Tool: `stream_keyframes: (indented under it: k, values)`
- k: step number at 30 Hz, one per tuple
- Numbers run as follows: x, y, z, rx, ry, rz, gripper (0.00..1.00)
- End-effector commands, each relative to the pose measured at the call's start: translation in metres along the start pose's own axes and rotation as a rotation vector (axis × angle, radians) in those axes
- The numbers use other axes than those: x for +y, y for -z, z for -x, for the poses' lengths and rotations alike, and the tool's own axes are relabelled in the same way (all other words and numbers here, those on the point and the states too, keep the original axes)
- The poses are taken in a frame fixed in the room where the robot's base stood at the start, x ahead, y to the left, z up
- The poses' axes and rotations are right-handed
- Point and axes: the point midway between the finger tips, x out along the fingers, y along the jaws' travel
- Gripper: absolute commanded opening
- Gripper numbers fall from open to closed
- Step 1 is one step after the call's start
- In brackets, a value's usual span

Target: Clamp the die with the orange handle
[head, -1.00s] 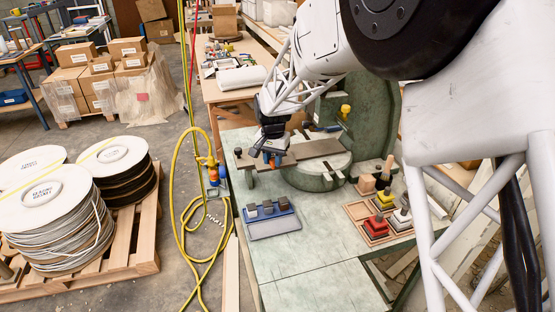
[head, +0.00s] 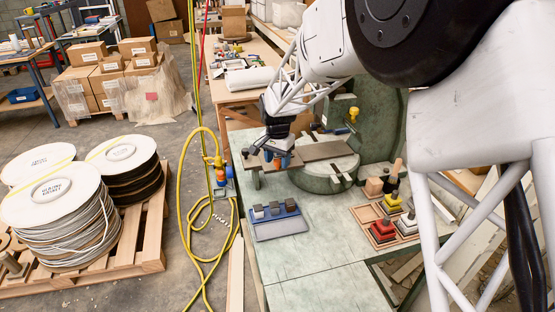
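My gripper (head: 279,160) is in the head view, low over the left end of the flat grey bar (head: 325,150) on the green press bed. A small orange part (head: 268,155) shows right at its blue fingers. It may be the orange handle, but it is too small to tell whether the fingers are shut on it. No die can be made out clearly under the gripper. A wooden tray (head: 362,214) at the right holds dies, among them a yellow one (head: 392,203) and a red one (head: 382,231).
A blue rack (head: 280,231) with several dark grey blocks stands on the bed in front of the gripper. The green press frame (head: 379,120) rises behind the bar. A yellow hose (head: 183,200) lies on the floor at left.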

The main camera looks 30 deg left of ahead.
Motion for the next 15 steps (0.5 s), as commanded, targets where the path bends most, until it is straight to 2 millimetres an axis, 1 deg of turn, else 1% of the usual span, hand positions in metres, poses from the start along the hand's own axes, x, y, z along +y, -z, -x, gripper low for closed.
stream_keyframes:
  k: [10, 15]
  values:
    - [0.0, 0.0, 0.001, -0.001, -0.001, 0.0, 0.53]
    - [0.0, 0.0, 0.01, 0.001, 0.001, 0.0, 0.53]
